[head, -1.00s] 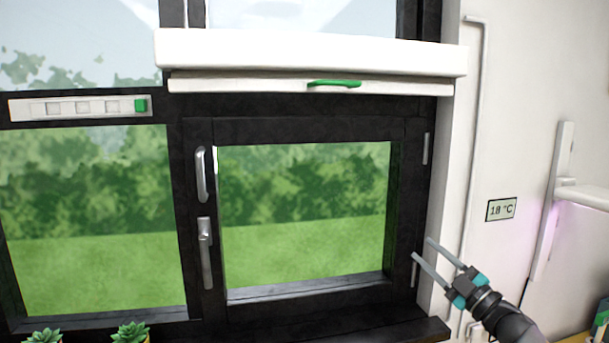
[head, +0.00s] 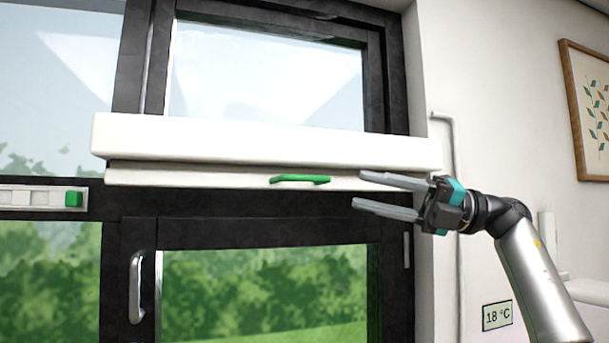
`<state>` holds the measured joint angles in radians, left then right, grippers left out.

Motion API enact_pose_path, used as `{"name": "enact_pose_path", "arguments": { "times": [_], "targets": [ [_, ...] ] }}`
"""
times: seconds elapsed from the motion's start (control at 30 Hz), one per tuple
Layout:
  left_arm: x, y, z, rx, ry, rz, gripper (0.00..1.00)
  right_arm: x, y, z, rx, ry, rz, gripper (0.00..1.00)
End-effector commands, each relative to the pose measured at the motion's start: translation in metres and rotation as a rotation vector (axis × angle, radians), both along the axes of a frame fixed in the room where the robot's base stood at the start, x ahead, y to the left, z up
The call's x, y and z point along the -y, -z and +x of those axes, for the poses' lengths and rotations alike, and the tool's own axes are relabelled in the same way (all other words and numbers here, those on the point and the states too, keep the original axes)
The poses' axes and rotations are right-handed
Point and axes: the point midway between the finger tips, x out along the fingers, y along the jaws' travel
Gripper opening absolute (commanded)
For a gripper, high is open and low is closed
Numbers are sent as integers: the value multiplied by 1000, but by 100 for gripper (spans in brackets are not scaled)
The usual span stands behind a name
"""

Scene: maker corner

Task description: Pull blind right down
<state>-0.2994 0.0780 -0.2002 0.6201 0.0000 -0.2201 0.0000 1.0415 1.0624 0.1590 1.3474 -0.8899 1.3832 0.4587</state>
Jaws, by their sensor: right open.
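The right blind is rolled up in a white housing (head: 265,142) across the dark window frame. Its white bottom bar (head: 200,176) sits directly under the housing. A green handle (head: 300,179) is on the front of that bar. My right gripper (head: 374,192) is open and empty, to the right of the handle and apart from it. Its fingers point left, one at about the height of the bar and one a little below. My left gripper is not in view.
A white strip (head: 40,197) with a green square end is on the frame at the left. A silver window handle (head: 136,287) is below the blind.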

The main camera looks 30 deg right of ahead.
Motion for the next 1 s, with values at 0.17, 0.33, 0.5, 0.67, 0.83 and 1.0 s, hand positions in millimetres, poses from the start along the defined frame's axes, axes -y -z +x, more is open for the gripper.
{"name": "enact_pose_path", "arguments": {
  "times": [0.17, 0.33, 0.5, 0.67, 0.83, 1.0],
  "targets": [
    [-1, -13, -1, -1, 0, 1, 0, -35, -11, 21, 2, -5, 2, 44],
    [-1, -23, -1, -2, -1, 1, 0, -62, -18, 38, 1, -5, 2, 44],
    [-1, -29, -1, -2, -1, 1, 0, -79, -22, 49, 0, -3, 3, 44],
    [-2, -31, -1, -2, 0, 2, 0, -86, -22, 53, 1, -1, 3, 44],
    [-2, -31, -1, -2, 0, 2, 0, -87, -22, 54, 1, -1, 3, 44],
    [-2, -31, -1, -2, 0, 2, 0, -87, -22, 54, 1, -1, 3, 34]
  ]
}}
